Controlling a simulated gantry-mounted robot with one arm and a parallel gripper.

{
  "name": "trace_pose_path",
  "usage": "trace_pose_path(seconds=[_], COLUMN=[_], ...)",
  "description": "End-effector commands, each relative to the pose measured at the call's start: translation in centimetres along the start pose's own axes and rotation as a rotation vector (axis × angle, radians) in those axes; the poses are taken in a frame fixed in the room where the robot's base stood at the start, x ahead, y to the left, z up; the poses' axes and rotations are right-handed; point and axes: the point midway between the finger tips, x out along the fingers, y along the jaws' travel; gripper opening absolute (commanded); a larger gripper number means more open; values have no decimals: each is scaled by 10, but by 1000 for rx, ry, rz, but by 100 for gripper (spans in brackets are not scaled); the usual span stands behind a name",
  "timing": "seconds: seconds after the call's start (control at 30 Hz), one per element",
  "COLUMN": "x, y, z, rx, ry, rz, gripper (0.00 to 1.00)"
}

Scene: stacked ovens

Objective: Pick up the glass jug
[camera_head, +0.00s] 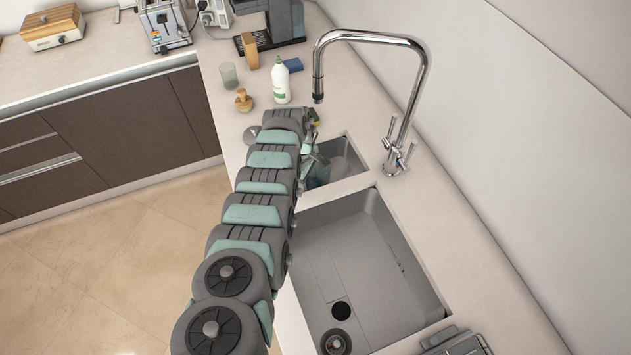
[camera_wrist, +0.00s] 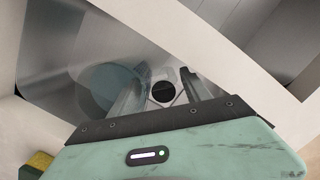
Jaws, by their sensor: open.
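A bluish see-through glass jug (camera_head: 319,176) stands in the small sink basin (camera_head: 348,157), partly hidden by my arm in the head view. In the wrist view the clear, rounded glass jug (camera_wrist: 100,88) is at the left finger, which overlaps it. My gripper (camera_wrist: 165,90) is open and points down into the small basin, with a dark drain showing between the fingers. I cannot tell whether a finger touches the glass. In the head view my gripper (camera_head: 309,153) is at the small basin's left side, mostly hidden by the arm.
A chrome faucet (camera_head: 418,80) rises behind the basins. A large sink basin (camera_head: 365,270) lies nearer. A white soap bottle (camera_head: 281,82), a wooden brush (camera_head: 244,101) and a greenish tumbler (camera_head: 229,76) stand on the counter beyond. A yellow-green sponge (camera_wrist: 38,163) is close by my gripper.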

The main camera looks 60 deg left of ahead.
Motion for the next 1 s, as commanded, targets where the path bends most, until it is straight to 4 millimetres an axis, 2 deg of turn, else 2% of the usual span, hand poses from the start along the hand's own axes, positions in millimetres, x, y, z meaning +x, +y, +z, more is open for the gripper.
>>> trace_pose_path(seconds=[0.07, 0.7, 1.0], x=[0, 0, 0], y=[0, -1, -1], z=[0, 0, 0], rx=[0, 0, 0], ry=[0, -1, -1], rz=[-1, -2, -3], gripper=[53, 0, 0])
